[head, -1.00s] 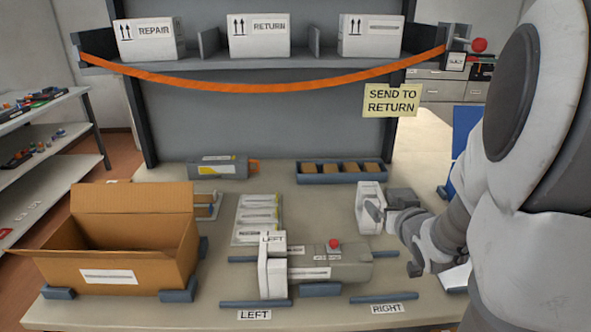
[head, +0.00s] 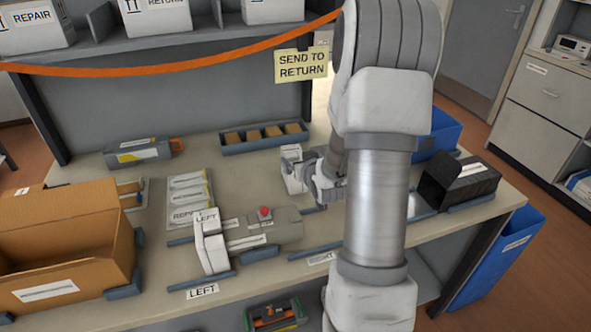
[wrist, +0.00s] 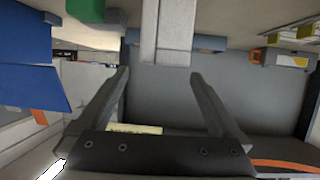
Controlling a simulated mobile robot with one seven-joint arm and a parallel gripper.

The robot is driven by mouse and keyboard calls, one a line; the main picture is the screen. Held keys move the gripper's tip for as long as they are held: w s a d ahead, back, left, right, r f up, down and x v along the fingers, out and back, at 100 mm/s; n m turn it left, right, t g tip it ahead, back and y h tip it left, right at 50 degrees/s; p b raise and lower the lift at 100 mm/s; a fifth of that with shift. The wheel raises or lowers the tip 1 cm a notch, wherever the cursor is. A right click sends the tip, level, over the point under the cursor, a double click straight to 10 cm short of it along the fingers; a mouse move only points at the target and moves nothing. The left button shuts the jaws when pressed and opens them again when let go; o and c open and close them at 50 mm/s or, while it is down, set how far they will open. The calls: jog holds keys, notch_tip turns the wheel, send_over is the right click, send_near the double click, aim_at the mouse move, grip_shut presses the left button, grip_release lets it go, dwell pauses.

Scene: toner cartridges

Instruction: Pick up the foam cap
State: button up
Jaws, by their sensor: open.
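A white foam cap (head: 291,172) stands upright on the bench, right of centre, in the head view. A white block that looks like the same cap (wrist: 165,32) is at the top centre of the wrist view, which is turned upside down. My gripper (wrist: 160,75) is open and empty, its fingers short of the block. In the head view my gripper (head: 318,180) is just right of the cap, partly hidden by my arm. Another white cap, marked LEFT (head: 210,245), sits on the left end of a grey cartridge (head: 272,230) with a red knob.
A tray of brown blocks (head: 230,149) lies behind the cap. An open cardboard box (head: 115,255) is at left. A black open box (head: 462,182) is at right. An orange strap (head: 150,70) hangs across the shelf. A label sheet (head: 183,182) lies mid-bench.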

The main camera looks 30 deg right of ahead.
aim_at(295, 156)
jog(key=shift+f+x, duration=0.2)
jog(key=shift+x, duration=3.05)
jog(key=shift+a, duration=0.2)
jog(key=shift+c, duration=0.2)
jog(key=c, duration=1.3)
jog(key=shift+o, duration=0.2)
jog(key=shift+r, duration=0.2)
